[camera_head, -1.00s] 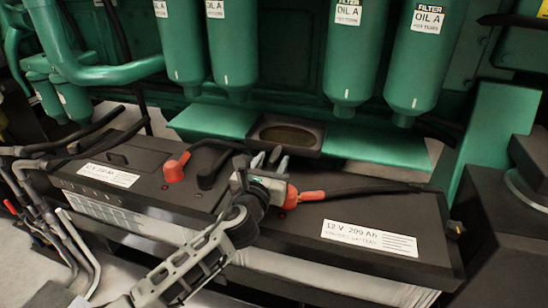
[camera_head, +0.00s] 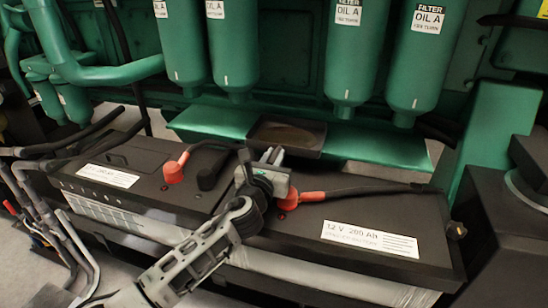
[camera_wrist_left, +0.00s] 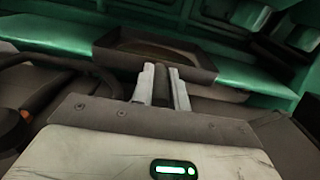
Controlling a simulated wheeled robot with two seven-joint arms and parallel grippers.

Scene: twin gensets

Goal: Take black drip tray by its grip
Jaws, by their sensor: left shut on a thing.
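The black drip tray (camera_head: 304,133) is a shallow, dark, open tray on the green ledge below the oil filters. It also shows in the left wrist view (camera_wrist_left: 196,66), just beyond the fingers. My left gripper (camera_head: 271,155) reaches in over the batteries to the tray's near side. In the left wrist view its two fingers (camera_wrist_left: 163,86) are closed on the tray's dark grip (camera_wrist_left: 162,76), which sticks out from the near wall. The tray looks about level; whether it touches the ledge I cannot tell. My right gripper is not in view.
Two black batteries (camera_head: 370,216) with white labels lie in front of the ledge, with red terminal covers (camera_head: 289,200) and black cables close to my left gripper. Green oil filters (camera_head: 352,60) hang above the tray. The green ledge (camera_head: 375,147) is bare to the right.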

